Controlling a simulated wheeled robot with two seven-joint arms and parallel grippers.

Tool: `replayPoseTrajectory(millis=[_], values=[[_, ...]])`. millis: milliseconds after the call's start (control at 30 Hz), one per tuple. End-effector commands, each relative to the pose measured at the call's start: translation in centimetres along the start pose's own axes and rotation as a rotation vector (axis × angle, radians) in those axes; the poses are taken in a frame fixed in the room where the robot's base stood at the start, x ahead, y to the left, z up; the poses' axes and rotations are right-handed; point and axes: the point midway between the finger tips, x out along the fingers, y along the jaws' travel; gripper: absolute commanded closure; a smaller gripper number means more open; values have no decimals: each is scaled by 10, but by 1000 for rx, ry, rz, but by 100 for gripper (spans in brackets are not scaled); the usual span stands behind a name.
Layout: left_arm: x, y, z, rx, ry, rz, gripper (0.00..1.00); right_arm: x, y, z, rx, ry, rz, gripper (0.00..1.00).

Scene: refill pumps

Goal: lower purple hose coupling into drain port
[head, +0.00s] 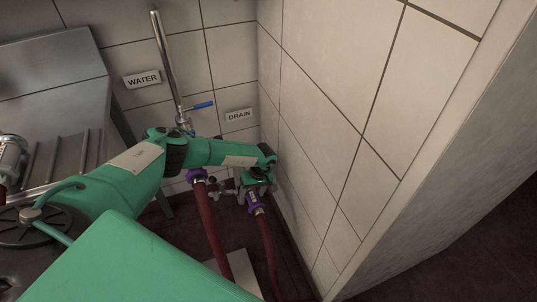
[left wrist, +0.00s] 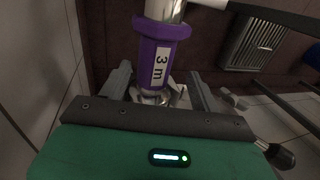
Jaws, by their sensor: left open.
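A purple hose coupling (head: 254,201) on a dark red hose hangs low by the wall corner, under the DRAIN sign. In the left wrist view the purple coupling (left wrist: 160,55) carries a "3 m" label and has bright metal at both ends. My left gripper (head: 259,183) is just above it in the head view. In the left wrist view the open fingers (left wrist: 160,88) stand either side of its near metal end; I cannot tell if they touch it. The drain port itself is not clearly visible. My right gripper is not in view.
A second purple coupling (head: 196,175) with a dark red hose (head: 212,232) hangs beside it, under my arm. A blue-handled tap (head: 202,105) is on the wall pipe. A metal grate (left wrist: 252,42) shows on the floor. The tiled wall closes the right side.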

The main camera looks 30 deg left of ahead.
Motion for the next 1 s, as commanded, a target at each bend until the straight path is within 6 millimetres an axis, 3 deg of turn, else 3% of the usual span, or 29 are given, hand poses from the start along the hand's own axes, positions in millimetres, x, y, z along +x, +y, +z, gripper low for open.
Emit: replayPoseTrajectory(millis=[33,500,1000], values=[[-13,-3,0,0,0,0,36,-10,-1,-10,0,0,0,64],[-82,-22,0,0,0,0,36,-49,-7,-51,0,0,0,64],[-172,-18,40,131,36,1,36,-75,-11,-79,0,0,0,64]])
